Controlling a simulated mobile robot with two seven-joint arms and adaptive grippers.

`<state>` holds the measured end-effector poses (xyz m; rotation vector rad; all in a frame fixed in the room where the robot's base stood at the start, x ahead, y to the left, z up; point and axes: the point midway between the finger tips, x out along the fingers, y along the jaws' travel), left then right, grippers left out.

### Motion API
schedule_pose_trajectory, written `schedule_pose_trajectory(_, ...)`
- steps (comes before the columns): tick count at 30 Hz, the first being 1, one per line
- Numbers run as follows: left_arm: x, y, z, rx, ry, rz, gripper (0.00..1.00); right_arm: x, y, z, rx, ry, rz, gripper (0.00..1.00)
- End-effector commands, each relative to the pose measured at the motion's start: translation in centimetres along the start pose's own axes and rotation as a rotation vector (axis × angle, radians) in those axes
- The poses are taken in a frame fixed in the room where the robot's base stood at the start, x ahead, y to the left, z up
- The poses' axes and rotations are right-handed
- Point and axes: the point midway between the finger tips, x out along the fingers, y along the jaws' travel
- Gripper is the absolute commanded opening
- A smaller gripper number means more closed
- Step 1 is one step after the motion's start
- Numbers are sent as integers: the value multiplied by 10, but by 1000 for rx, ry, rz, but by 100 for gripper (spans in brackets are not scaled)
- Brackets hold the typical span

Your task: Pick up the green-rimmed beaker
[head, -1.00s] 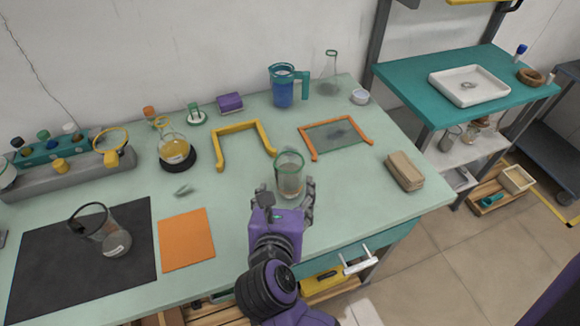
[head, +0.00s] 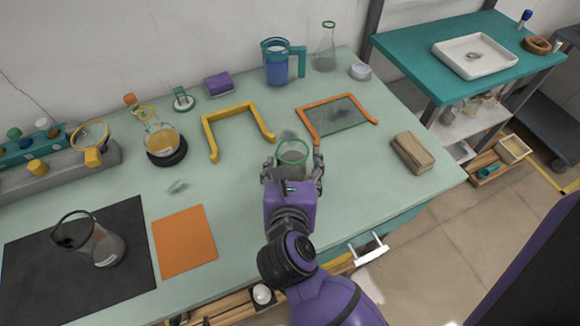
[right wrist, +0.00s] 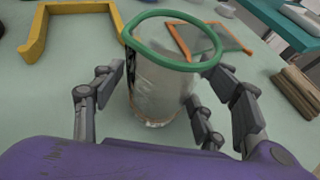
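The green-rimmed beaker (head: 292,158) is clear glass and stands upright on the pale green bench. In the right wrist view the beaker (right wrist: 160,85) sits between the spread fingers, its green rim nearest the camera. In the right wrist view the gripper (right wrist: 165,105) is open, with a gap visible at the left finger. Contact on the right side is hard to judge because the fingers overlap the glass. My left gripper is not in view.
A yellow frame (head: 205,128) and an orange frame (head: 306,124) lie behind the beaker. A tan block (head: 412,153) lies to the right. A blue jug (head: 276,66) stands at the back. An orange mat (head: 184,241) and a dark-rimmed beaker (head: 100,246) are to the left.

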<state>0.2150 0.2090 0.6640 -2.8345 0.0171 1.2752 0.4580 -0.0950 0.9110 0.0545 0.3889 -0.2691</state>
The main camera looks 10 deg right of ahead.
Motion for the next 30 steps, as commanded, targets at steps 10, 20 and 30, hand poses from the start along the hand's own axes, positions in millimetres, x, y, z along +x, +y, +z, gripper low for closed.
schedule_pose_trajectory(10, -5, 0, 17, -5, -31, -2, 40, 0, 0, 0, -1, 1, 0, 22)
schedule_pose_trajectory(20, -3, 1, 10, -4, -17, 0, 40, 0, 0, 1, 0, -1, 0, 5)
schedule_pose_trajectory(30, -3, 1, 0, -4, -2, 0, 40, -19, 1, 48, 6, -6, 1, 5)
